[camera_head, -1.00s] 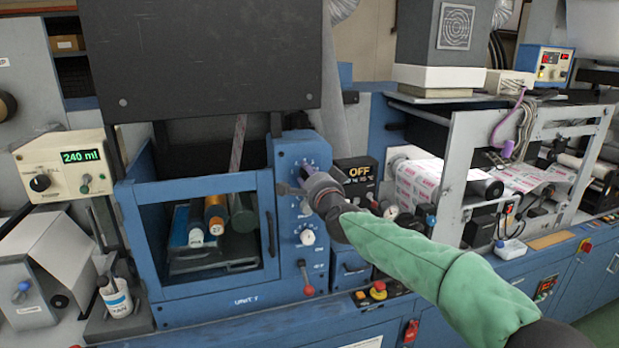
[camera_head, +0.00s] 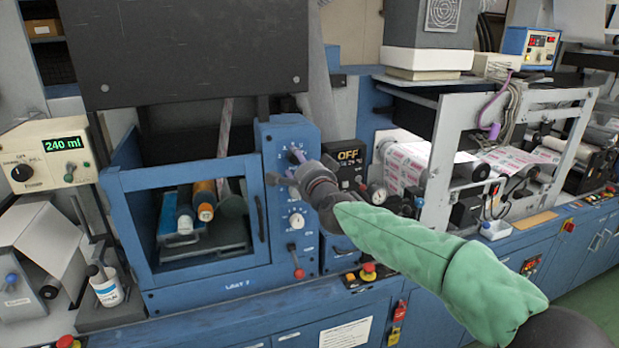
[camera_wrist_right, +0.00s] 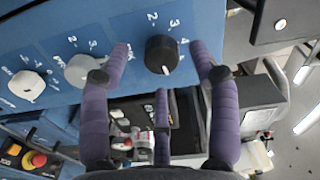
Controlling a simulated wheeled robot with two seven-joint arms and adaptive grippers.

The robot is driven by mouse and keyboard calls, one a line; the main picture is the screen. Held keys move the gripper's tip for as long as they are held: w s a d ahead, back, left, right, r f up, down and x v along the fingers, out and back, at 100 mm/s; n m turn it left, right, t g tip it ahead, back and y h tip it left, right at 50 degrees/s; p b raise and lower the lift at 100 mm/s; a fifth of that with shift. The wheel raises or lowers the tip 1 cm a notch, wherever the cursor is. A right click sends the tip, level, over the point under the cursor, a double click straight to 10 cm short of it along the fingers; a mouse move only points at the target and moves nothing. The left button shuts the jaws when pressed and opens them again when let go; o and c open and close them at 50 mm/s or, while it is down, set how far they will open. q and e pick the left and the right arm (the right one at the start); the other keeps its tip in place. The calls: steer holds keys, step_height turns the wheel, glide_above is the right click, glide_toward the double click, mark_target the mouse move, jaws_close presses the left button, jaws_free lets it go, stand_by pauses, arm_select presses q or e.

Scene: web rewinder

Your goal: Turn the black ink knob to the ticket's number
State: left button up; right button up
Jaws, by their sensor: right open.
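The black knob (camera_wrist_right: 161,54) sits on the blue panel in the right wrist view, with a white pointer mark on its lower edge. Numbers, some reading 2, 3 and 4, are printed around it. My right gripper (camera_wrist_right: 160,65) is open, its two purple fingers on either side of the knob with gaps, and a third finger below. In the head view my right gripper (camera_head: 284,168) is in front of the upper part of the blue panel (camera_head: 270,140) and hides the black knob. I cannot make out the ticket. My left gripper is not in view.
A grey knob (camera_wrist_right: 82,70) and a white knob (camera_wrist_right: 27,85) sit beside the black one in the wrist view. A red-tipped lever (camera_head: 298,272) is lower on the panel. A blue-framed ink unit (camera_head: 190,277) stands left; a box reading 240 ml (camera_head: 50,155) is farther left.

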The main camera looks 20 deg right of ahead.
steer(key=s, duration=0.9)
steer(key=shift+s, duration=0.2)
steer(key=shift+d+f, duration=0.1)
steer(key=shift+d, duration=0.05)
steer(key=w+a+f+n+g, duration=0.2)
steer(key=f, duration=1)
steer(key=w+a+f+n+g, duration=0.1)
steer(key=f+n+g, duration=0.15)
steer(key=f, duration=0.85)
steer(key=s+a+f+n+g+y, duration=0.1)
steer(key=s+f+g, duration=0.15)
steer(key=f, duration=0.75)
steer(key=s+a+f+n+g, duration=0.1)
steer(key=s+f+g, duration=0.15)
steer(key=f, duration=0.75)
steer(key=s+a+f+n+g+y, duration=0.1)
steer(key=s+f+g, duration=0.1)
steer(key=s+f, duration=0.5)
steer(key=s+a+f+n+g, duration=0.2)
steer(key=s+f, duration=0.4)
steer(key=f, duration=0.3)
steer(key=s+a+f+n+g, duration=0.1)
steer(key=s+f+g, duration=0.1)
steer(key=s+f, duration=0.2)
steer(key=s+a+f+n+g+y, duration=0.1)
steer(key=s+f, duration=0.3)
steer(key=s, duration=0.7)
steer(key=shift+s+a+f+g, duration=0.3)
steer(key=shift+a+g, duration=0.1)
steer(key=shift+g, duration=0.15)
